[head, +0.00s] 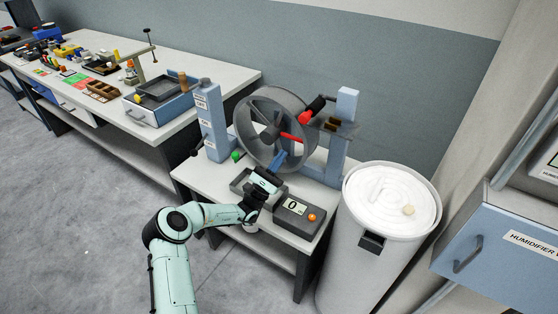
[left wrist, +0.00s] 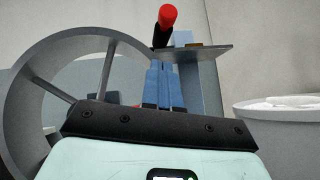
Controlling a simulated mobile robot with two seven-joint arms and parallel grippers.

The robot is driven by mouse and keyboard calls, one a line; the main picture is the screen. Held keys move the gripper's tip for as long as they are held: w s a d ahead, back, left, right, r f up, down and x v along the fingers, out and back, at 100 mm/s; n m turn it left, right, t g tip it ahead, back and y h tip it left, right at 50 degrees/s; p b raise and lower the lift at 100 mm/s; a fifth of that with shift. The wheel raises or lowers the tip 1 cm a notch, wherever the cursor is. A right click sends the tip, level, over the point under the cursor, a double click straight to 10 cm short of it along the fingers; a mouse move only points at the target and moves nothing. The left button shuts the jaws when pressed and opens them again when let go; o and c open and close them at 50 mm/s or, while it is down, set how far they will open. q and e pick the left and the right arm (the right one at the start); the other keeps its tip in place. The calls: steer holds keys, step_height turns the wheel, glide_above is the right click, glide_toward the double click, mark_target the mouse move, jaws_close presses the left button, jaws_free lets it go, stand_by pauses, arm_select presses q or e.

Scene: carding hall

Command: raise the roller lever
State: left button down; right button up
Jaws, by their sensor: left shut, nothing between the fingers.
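A lever with a red grip and black shaft (head: 305,117), which I take to be the roller lever, sticks out beside the top of the right blue post, above a grey bracket. In the left wrist view its red end (left wrist: 168,16) points toward the camera, above my fingers. My left gripper (head: 280,158) is shut and empty, in front of the grey drum's lower right, below the lever and apart from it. Its blue fingers (left wrist: 164,84) lie together in the left wrist view. My right gripper is not in view.
The spoked grey drum (head: 243,112) has a red handle at its front. A labelled post (head: 210,120) stands left. A display box (head: 298,214) sits on the small table, near a white-filled bin (head: 372,250). A long bench (head: 120,108) stands at left; a blue cabinet (head: 490,245) right.

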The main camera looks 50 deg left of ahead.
arm_select(q)
steer(key=w+d+r+p, duration=0.1)
steer(key=w+r, duration=0.4)
steer(key=r, duration=0.3)
steer(key=shift+r, duration=0.1)
